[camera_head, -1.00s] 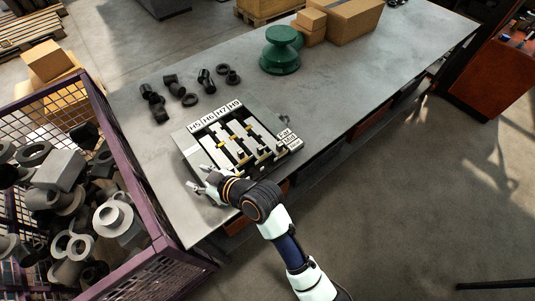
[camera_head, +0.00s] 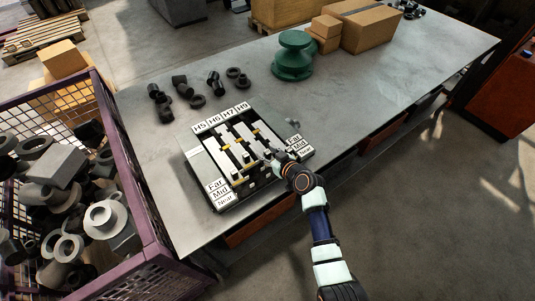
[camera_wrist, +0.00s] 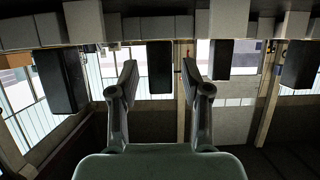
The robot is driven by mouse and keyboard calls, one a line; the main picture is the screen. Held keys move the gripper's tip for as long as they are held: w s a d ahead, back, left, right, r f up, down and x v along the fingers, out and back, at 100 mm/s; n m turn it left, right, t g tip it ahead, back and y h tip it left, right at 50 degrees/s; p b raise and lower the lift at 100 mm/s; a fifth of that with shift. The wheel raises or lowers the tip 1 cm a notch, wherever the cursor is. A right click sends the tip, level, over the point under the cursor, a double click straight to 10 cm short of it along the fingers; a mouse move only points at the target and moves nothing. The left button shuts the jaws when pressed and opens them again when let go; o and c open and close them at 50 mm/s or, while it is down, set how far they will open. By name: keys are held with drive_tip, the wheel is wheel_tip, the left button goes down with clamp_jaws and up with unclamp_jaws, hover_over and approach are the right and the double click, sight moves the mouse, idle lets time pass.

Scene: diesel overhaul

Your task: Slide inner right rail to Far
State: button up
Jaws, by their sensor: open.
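The slide board (camera_head: 207,196) lies on the table. Its several pale rails run side by side under labels H5, H6, H7 and H9. The inner right rail (camera_head: 243,138), in line with H7, is partly crowded by its neighbours, so its exact position against the Far, Mid and Near marks is unclear. My gripper (camera_head: 271,153) is over the board's right half, at the near ends of the rails. In the wrist view my gripper (camera_wrist: 160,75) is open, with a dark block-shaped handle (camera_wrist: 160,66) showing between its fingers. I cannot tell whether they touch it.
Far, Mid and Near labels (camera_head: 219,192) stand at the board's left, with another set at the right. Dark pipe fittings (camera_head: 180,86) and a green flanged part (camera_head: 292,56) sit behind. A purple mesh crate (camera_head: 135,180) of parts is at left.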

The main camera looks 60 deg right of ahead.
sight(262, 152)
drive_tip(key=shift+w+f, duration=0.1)
drive_tip(key=shift+w, duration=0.1)
clamp_jaws()
drive_tip(key=w+d+b, duration=0.2)
drive_tip(key=w+b, duration=0.1)
drive_tip(key=shift+w+f, duration=0.1)
drive_tip(key=shift+f, duration=0.1)
drive_tip(key=shift+r, duration=0.1)
